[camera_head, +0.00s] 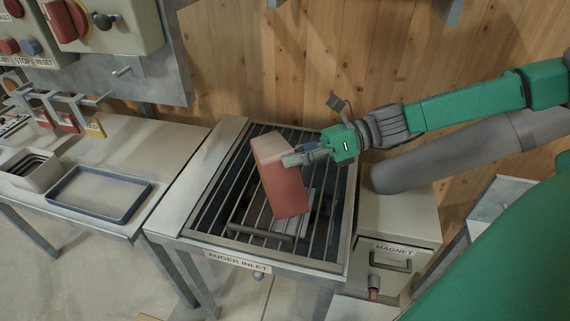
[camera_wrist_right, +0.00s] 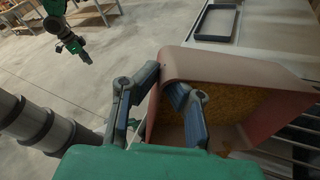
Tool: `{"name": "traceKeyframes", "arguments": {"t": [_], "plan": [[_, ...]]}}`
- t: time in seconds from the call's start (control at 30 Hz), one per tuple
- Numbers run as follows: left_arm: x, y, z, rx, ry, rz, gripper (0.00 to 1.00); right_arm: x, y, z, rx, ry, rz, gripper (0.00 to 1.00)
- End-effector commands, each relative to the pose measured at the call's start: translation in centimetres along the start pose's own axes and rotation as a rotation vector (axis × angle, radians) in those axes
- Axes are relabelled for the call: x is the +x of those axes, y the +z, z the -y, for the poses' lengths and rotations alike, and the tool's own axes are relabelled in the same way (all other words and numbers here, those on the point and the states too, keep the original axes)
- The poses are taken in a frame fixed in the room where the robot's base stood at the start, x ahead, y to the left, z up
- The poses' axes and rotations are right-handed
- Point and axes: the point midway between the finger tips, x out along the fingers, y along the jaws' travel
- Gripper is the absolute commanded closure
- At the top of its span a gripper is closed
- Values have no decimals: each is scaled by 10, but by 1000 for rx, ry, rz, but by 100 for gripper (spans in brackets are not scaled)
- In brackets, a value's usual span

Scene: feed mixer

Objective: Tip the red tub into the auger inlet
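The red tub (camera_head: 283,185) is over the slatted grate of the auger inlet (camera_head: 215,198), tilted in the head view. In the right wrist view the tub (camera_wrist_right: 225,70) shows its open side, with yellow-orange feed (camera_wrist_right: 235,108) inside. My right gripper (camera_head: 290,159) is shut on the tub's wall. In the wrist view one finger is inside the tub and one outside (camera_wrist_right: 160,100). Whether the tub touches the grate is unclear. My left gripper (camera_wrist_right: 72,43) hangs far off in the wrist view, too small to read; it is outside the head view.
A blue-rimmed tray (camera_head: 98,192) lies on the bench to the left, beside a pale bin (camera_head: 32,170). A control panel (camera_head: 105,25) stands behind. A box labelled magnet (camera_head: 398,225) is right of the inlet. A dark handle-like frame (camera_head: 262,236) lies at the grate's front.

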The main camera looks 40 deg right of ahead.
Motion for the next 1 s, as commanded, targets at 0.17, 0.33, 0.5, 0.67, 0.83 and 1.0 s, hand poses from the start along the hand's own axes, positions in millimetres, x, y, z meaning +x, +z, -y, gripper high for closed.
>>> {"name": "traceKeyframes", "arguments": {"t": [0.17, 0.33, 0.5, 0.67, 0.83, 1.0], "plan": [[14, 1, 0, 0, 0, 0, 100, -7, -9, 8, 23, 17, 44, 100], [24, 1, 0, 0, 0, 0, 100, -13, -11, 10, 35, 43, 93, 100], [34, 2, 0, 0, 0, 0, 100, -21, -12, 12, 49, 74, 148, 100], [44, 2, 0, 0, 0, 0, 100, -28, -13, 15, 63, 101, 198, 100], [54, 3, 0, 0, 0, 0, 100, -36, -14, 18, 76, 130, 250, 100], [64, 4, 0, 0, 0, 0, 100, -42, -17, 21, 89, 153, 291, 100]]}}
